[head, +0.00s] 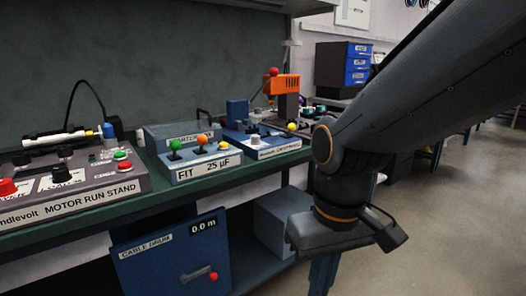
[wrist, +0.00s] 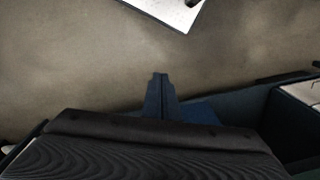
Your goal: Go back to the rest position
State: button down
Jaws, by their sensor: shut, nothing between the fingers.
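My gripper (head: 322,280) hangs at the end of my dark arm, in front of the workbench's right end in the head view. Its blue fingers point down and are partly cut off by the bottom edge. In the wrist view the gripper (wrist: 159,78) shows its fingers together, with nothing between them. They stand over the bare floor.
The green-edged workbench (head: 80,210) carries a motor run stand (head: 85,190), a "FIT 25 µF" box (head: 203,172) and an orange press (head: 283,85). A blue cable drum box (head: 165,262) and a grey box (head: 272,222) are below. The floor (head: 460,210) at right is clear.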

jog(key=s+d+r+m+p, duration=0.1)
jog(key=d+r+m+p, duration=0.2)
jog(key=d+r+p, duration=0.7)
jog(key=shift+r+m+h+p, duration=0.35)
jog(key=shift+r+p, duration=0.3)
jog(key=shift+p, duration=4.3)
jog(key=shift+a, duration=0.1)
